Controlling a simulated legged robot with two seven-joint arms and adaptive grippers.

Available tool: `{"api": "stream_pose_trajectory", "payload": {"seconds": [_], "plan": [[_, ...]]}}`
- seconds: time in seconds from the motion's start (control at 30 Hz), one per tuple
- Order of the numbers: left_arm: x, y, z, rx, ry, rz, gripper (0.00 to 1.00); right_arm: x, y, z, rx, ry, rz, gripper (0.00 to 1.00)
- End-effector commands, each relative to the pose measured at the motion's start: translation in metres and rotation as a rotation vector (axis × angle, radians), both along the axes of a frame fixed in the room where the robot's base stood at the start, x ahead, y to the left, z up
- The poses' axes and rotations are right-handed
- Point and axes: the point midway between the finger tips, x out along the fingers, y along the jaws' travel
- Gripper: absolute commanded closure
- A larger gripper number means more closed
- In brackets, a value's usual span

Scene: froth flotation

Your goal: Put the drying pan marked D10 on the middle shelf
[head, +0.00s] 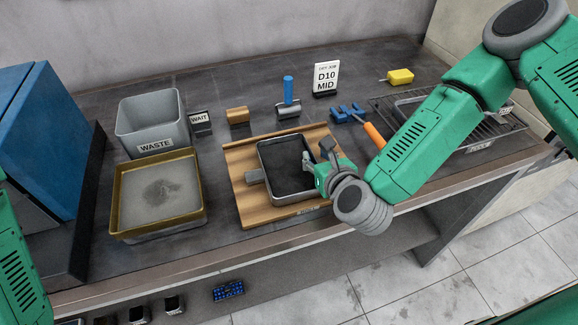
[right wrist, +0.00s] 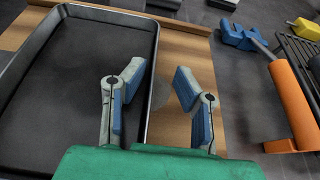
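A dark rectangular pan (head: 287,175) lies on a wooden board (head: 241,160) in the middle of the bench. I cannot read a D10 mark on it. A small grey tab shows at its left side. My right gripper (head: 311,160) is at the pan's right rim. In the right wrist view its fingers (right wrist: 157,88) are apart, and the right wall of the pan (right wrist: 72,75) runs between them. A card (head: 326,78) behind the board reads D10 MID. My left arm shows at the left edge, but its gripper is out of view. No middle shelf is identifiable.
A wire rack (head: 508,122) with another pan is at the right, partly behind my right arm. An orange-handled tool (head: 375,135) lies beside the board. A grey WASTE bin (head: 152,120), a gold-rimmed tray (head: 116,190) and a blue machine (head: 40,130) stand left.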

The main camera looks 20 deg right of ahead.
Motion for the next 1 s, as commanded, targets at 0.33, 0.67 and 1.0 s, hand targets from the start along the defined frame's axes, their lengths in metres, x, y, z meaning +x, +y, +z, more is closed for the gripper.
{"api": "stream_pose_trajectory", "payload": {"seconds": [0.33, 0.67, 1.0], "plan": [[0.000, 0.000, 0.000, 0.000, 0.000, 0.000, 0.74, 0.000, 0.005, 0.000, -0.003, 0.001, 0.002, 1.00], [0.000, 0.000, 0.000, 0.000, 0.000, 0.000, 0.74, 0.001, 0.001, 0.001, 0.000, -0.002, 0.001, 1.00], [0.000, 0.000, -0.003, 0.000, 0.000, 0.000, 0.74, 0.001, 0.002, 0.056, 0.003, -0.006, 0.001, 1.00]]}}
